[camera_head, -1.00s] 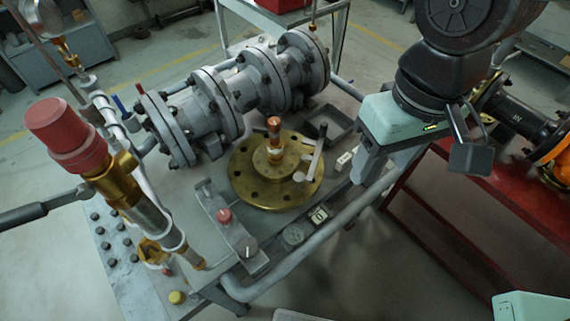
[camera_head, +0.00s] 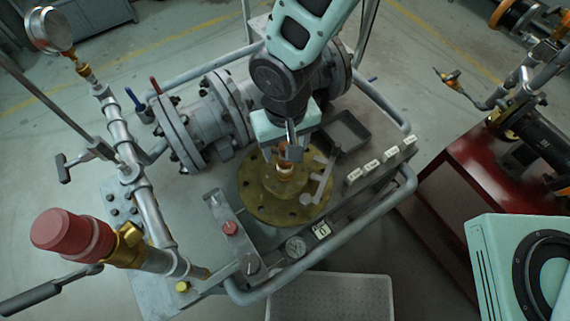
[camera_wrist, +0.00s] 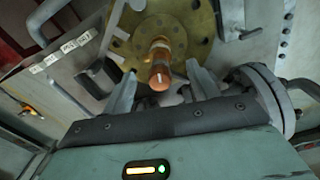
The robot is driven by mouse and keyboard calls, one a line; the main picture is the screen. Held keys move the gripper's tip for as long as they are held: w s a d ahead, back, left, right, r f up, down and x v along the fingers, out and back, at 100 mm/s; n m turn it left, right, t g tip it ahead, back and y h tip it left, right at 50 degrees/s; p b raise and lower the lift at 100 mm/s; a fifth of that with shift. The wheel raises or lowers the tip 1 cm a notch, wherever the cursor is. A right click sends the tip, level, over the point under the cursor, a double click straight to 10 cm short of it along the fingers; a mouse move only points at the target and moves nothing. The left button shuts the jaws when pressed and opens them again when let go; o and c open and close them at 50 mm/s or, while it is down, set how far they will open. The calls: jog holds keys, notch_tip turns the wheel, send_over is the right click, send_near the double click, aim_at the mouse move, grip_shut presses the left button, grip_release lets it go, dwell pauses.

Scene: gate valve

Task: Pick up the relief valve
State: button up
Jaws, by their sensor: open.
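A small copper-coloured fitting with a light band, which I take to be the relief valve (camera_head: 285,171), stands upright at the middle of a round brass flange (camera_head: 252,203) on the cart top. In the wrist view the copper fitting (camera_wrist: 160,62) shows end-on between and just beyond my fingertips. My gripper (camera_head: 291,142) is above the fitting and hides its upper part in the head view. In the wrist view my gripper (camera_wrist: 162,80) is open, one finger on each side of the fitting, with visible gaps and nothing held.
A grey flanged pipe valve (camera_head: 205,110) lies behind the brass flange. A pale T-shaped handle (camera_head: 318,182) lies close on its right. A grey tray (camera_head: 347,130) is behind right. A red-capped brass valve (camera_head: 75,233) on piping stands at the left. A red bench (camera_head: 490,165) is at the right.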

aim_at(287, 166)
jog(key=shift+w+f+p, duration=0.15)
jog(key=shift+f+p, duration=0.65)
jog(key=shift+f, duration=0.85)
jog(key=shift+w+f+p, duration=0.15)
jog(key=shift+f+p, duration=0.6)
jog(key=shift+f, duration=0.85)
jog(key=shift+a, duration=0.1)
grip_shut()
